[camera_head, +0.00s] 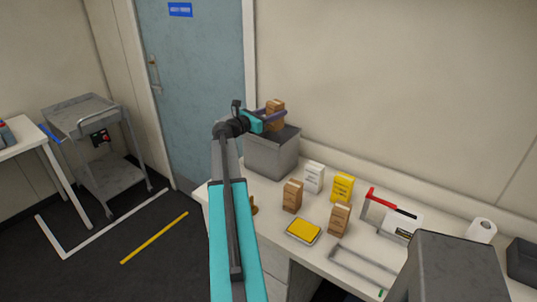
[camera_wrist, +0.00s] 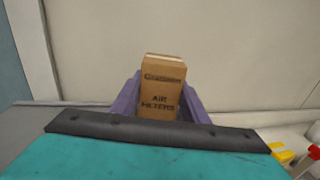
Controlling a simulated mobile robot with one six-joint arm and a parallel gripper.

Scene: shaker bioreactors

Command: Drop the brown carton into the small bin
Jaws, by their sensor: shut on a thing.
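A brown carton (camera_head: 278,108) is held upright in my gripper (camera_head: 272,114) above the grey small bin (camera_head: 270,158) at the back left of the counter. The inside of the bin is mostly hidden in the head view.
Two more brown cartons (camera_head: 292,195) (camera_head: 340,218), a white carton (camera_head: 314,177), a yellow carton (camera_head: 342,187) and a yellow-topped tray (camera_head: 303,230) stand right of the bin. A wall is close behind. A grey cart (camera_head: 88,115) stands left.

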